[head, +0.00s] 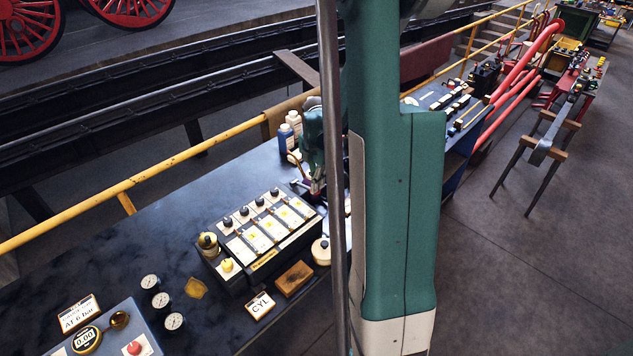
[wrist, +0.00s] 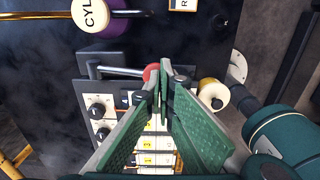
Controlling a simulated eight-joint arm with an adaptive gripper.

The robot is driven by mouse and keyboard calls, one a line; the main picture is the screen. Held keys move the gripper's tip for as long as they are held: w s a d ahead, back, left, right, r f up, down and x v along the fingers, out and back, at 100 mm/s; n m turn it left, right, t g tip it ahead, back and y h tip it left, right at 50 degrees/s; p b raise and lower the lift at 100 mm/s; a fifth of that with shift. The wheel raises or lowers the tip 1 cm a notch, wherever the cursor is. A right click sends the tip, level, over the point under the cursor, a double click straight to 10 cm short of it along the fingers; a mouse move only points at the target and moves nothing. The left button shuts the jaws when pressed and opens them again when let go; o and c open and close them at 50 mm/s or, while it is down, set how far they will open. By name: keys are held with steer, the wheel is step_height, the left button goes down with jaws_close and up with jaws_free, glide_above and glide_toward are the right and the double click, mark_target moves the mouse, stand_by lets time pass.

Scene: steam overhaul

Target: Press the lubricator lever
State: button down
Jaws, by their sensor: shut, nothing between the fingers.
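The lubricator (head: 262,262) is a black box on the dark bench, with a row of white-and-yellow panels and black knobs. It also shows in the wrist view, partly behind my fingers. A silver lever rod (wrist: 118,71) runs across its end to a red knob (wrist: 150,71), which I take to be the lubricator lever. My gripper (wrist: 165,66) is shut and empty, its tips right beside the red knob. I cannot tell whether they touch it. In the head view my gripper (head: 316,187) is at the box's far end, and the lever is not clear there.
Bottles (head: 289,130) stand behind my gripper. A wooden block (head: 294,278) and CYL card (head: 260,306) lie in front.

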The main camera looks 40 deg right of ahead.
steer(key=shift+f, duration=0.1)
stand_by(0.3)
steer(key=shift+s+f+t+b, duration=0.35)
steer(key=shift+f+t+b, duration=0.15)
steer(key=shift+f+b, duration=0.45)
steer(key=shift+s+f+t+b, duration=0.35)
steer(key=shift+f+t+b, duration=0.25)
steer(key=shift+b, duration=0.5)
steer(key=shift+s+f+t+b, duration=0.35)
steer(key=shift+f+t+b, duration=0.05)
steer(key=shift+f+b, duration=0.6)
steer(key=shift+r, duration=0.15)
steer(key=s+p+v, duration=0.1)
steer(key=p+v, duration=0.1)
steer(key=v, duration=1.1)
steer(key=shift+s+r, duration=0.15)
steer(key=shift+r, duration=0.05)
